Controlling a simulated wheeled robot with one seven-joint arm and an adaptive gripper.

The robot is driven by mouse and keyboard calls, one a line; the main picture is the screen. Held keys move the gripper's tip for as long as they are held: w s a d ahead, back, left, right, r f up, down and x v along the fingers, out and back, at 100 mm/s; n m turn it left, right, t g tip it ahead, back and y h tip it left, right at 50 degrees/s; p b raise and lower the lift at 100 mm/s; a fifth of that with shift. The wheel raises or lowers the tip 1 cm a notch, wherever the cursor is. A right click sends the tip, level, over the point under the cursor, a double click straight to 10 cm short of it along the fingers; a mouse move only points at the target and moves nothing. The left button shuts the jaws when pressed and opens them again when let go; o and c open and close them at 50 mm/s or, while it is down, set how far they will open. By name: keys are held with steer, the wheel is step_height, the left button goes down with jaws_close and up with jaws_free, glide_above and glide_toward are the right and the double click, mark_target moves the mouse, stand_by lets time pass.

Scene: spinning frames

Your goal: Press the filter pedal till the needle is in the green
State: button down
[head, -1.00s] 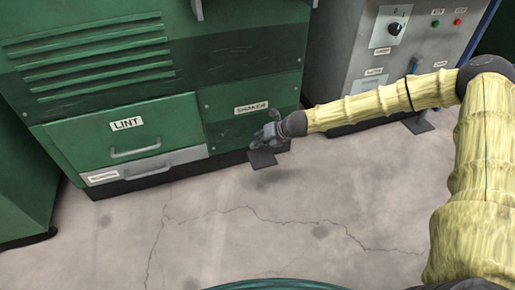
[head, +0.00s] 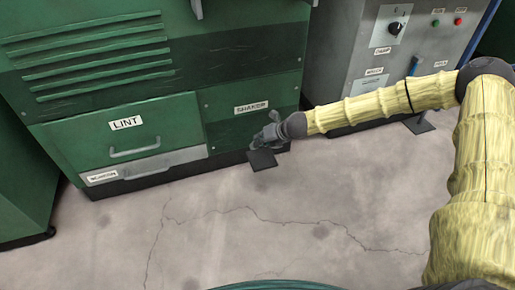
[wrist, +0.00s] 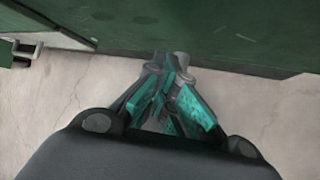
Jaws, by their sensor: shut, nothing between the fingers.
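A dark flat pedal (head: 262,161) sticks out at the foot of the green machine, below a label reading SHAKER. No label reading filter is legible, and no gauge or needle is in view. My gripper (head: 260,141) is just above the pedal's back part, close to the machine's front. Whether it touches the pedal cannot be told. In the wrist view my gripper (wrist: 168,88) has its teal-patched fingers together and empty, pointing at the base of the green panel. The pedal cannot be made out there, behind the fingers.
The green machine (head: 105,75) has a LINT drawer (head: 125,136) at left. A grey cabinet (head: 440,70) with a knob (head: 394,28) and buttons stands at right, with another dark pedal (head: 419,125) at its foot. The cracked concrete floor (head: 230,225) in front is clear.

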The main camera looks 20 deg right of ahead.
steer(key=shift+f+b, duration=0.4)
steer(key=shift+f, duration=0.25)
stand_by(0.9)
steer(key=shift+r+p, duration=1.2)
steer(key=shift+r, duration=0.25)
step_height(320, 180, up, 5)
steer(key=p, duration=0.4)
stand_by(0.7)
